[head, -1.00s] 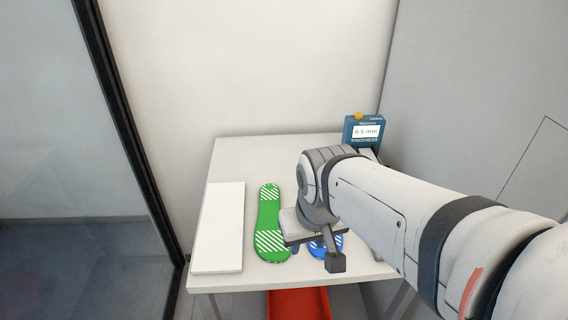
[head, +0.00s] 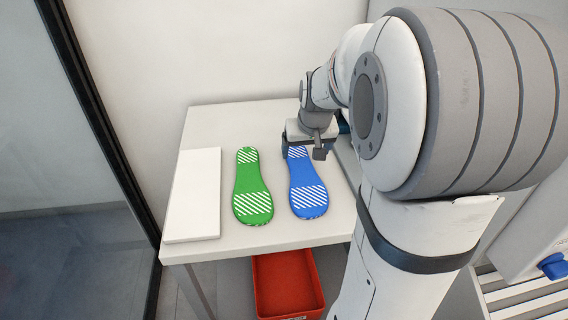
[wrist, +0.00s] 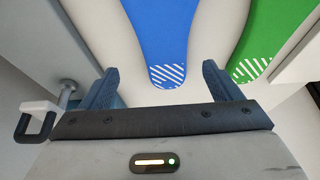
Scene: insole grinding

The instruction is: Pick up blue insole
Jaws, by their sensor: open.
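The blue insole (head: 305,180) with white hatched patches lies flat on the white table (head: 270,234), to the right of the green insole (head: 251,185). My gripper (head: 299,150) is over the far end of the blue insole and hides part of it. In the wrist view, my gripper (wrist: 160,85) is open and empty. The hatched tip of the blue insole (wrist: 166,40) lies between and just ahead of its two fingers. The green insole (wrist: 255,45) is off to the right there. The height of the fingers above the insole is hard to tell.
A white slab (head: 193,195) lies at the table's left. A red bin (head: 287,285) stands on the floor below the front edge. A glass partition with a dark frame (head: 100,120) is left of the table. My arm covers the right side.

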